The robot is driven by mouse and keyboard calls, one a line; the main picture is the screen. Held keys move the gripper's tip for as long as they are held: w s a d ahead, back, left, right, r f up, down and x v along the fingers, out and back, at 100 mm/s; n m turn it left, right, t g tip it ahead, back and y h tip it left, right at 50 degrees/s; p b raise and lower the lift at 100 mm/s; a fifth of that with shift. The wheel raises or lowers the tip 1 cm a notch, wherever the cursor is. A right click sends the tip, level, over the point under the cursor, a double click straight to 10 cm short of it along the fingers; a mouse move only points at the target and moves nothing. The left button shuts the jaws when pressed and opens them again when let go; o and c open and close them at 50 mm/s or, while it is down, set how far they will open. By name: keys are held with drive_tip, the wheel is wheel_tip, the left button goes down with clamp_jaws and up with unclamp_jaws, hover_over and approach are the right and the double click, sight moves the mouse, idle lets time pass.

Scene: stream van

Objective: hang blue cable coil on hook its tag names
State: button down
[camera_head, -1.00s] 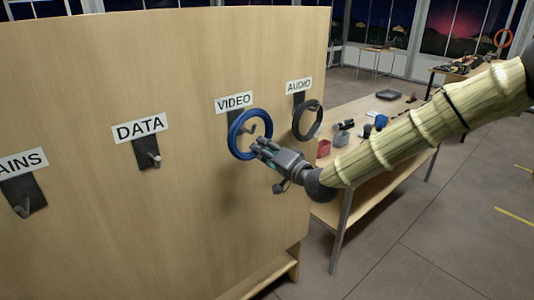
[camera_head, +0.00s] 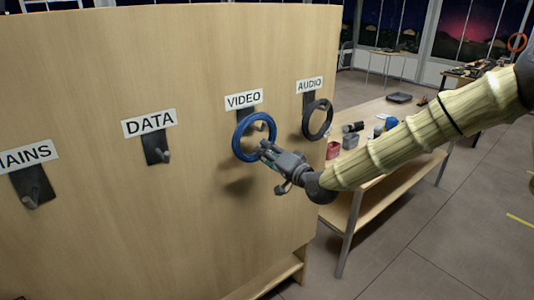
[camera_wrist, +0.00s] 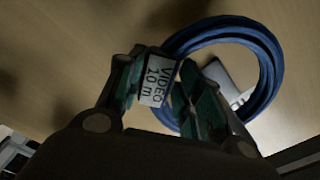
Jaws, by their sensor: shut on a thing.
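The blue cable coil (camera_head: 239,127) is upright in front of the board, just below the VIDEO label (camera_head: 243,100). My gripper (camera_head: 266,151) is shut on the coil at its lower right edge. In the wrist view the coil (camera_wrist: 271,62) is a ring beyond my fingers (camera_wrist: 178,88). A white tag reading "VIDEO 10 m" (camera_wrist: 154,84) shows between them. The VIDEO hook plate (camera_head: 250,110) is partly behind the coil. A pale hook part (camera_wrist: 228,82) shows through the ring in the wrist view. I cannot tell whether the coil rests on the hook.
A dark coil (camera_head: 306,121) hangs under the AUDIO label (camera_head: 309,85), close to the right. The DATA hook (camera_head: 163,155) and MAINS hook (camera_head: 33,195) are bare. A workbench (camera_head: 372,205) with small items stands right of the board (camera_head: 110,80), beneath my arm.

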idle(0.3)
drive_tip(key=c, duration=0.9)
unclamp_jaws()
drive_tip(key=shift+d+f, duration=0.1)
drive_tip(key=v, duration=2)
drive_tip(key=shift+p, duration=0.35)
